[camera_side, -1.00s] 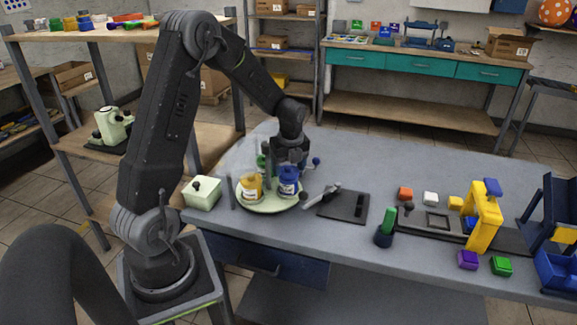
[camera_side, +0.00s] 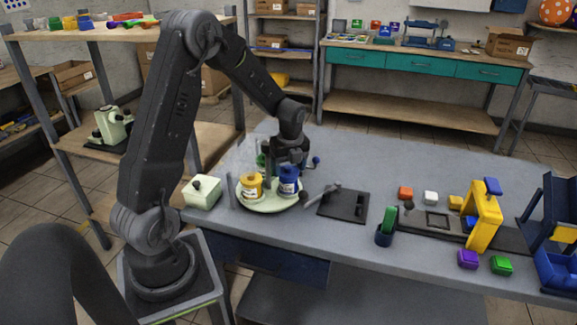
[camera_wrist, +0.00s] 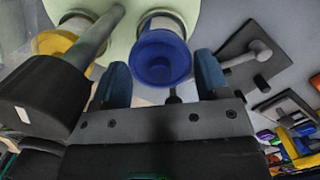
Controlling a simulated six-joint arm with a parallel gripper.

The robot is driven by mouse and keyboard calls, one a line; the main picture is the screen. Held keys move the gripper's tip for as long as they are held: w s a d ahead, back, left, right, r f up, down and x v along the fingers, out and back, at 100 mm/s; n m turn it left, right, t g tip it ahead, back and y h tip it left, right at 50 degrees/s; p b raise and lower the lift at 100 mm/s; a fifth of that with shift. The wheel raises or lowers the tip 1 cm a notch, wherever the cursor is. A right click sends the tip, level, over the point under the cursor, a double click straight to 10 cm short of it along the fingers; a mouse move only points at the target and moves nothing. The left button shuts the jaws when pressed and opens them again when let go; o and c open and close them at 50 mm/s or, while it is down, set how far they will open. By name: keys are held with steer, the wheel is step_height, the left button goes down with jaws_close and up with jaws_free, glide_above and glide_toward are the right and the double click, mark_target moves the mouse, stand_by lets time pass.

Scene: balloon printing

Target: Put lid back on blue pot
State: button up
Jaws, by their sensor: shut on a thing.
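The blue pot (camera_side: 288,188) is a pale labelled jar with blue at its top, standing upright on a round pale green plate (camera_side: 268,208). My gripper (camera_side: 290,165) is directly above it, pointing down. In the wrist view a round blue lid (camera_wrist: 163,58) lies between my two fingers (camera_wrist: 162,80), lined up with the pot's pale rim (camera_wrist: 160,17). My fingers are shut on the lid. Lid and pot overlap in both views, so I cannot tell whether the lid is fully seated.
A yellow pot (camera_side: 250,187) stands close left of the blue pot; a green one (camera_side: 261,161) is partly hidden behind. A dark cylinder (camera_wrist: 40,95) on a rod is near my gripper. A pale box (camera_side: 202,194) is left, a dark plate (camera_side: 345,206) right.

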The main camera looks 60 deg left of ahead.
steer(key=o, duration=1)
steer(key=shift+c, duration=0.2)
steer(key=shift+o, duration=0.2)
steer(key=shift+r, duration=0.1)
steer(key=shift+r, duration=3.45)
steer(key=shift+c, duration=0.4)
jaws_close()
steer(key=shift+f, duration=0.15)
